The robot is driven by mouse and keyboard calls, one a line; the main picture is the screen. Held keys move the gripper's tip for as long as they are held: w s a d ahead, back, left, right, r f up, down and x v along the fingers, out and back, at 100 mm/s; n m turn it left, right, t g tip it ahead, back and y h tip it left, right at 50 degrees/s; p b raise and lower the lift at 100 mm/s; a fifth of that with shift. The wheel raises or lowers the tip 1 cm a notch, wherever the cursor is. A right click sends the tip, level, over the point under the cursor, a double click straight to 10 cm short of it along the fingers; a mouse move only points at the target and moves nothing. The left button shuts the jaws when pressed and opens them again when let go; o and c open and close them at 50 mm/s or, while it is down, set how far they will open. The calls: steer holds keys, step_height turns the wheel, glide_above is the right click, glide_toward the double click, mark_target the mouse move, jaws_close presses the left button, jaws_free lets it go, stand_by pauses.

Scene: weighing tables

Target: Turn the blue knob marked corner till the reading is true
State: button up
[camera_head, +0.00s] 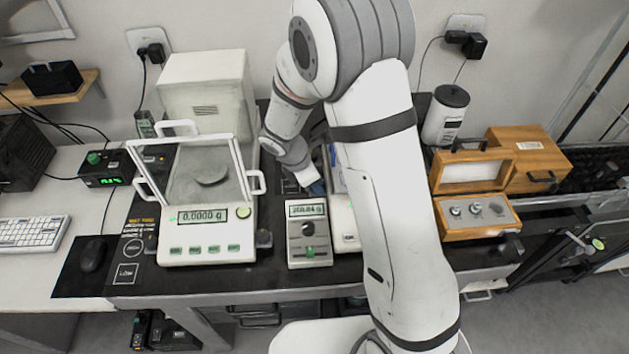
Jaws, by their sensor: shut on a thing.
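My gripper (312,184) reaches down behind the small grey display unit, between the left balance and my own arm. The small grey display unit (308,252) has a black round dial and a green button. Its screen (307,210) shows a figure in grams, perhaps 200.04, too small to be sure. A second white device (343,215) beside it is mostly hidden by my arm.
A white balance (207,250) with a tilted clear front reads 0.0000 g. A wooden weight box (478,222) stands open at right, near a white canister (445,118). A mouse (93,256) and keyboard (33,231) lie at left. My arm crosses the middle of the bench.

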steer(key=o, duration=0.7)
steer(key=shift+a+r, duration=0.1)
steer(key=w+v, duration=0.1)
steer(key=v, duration=0.6)
steer(key=shift+s+r, duration=0.35)
steer(key=shift+s, duration=0.2)
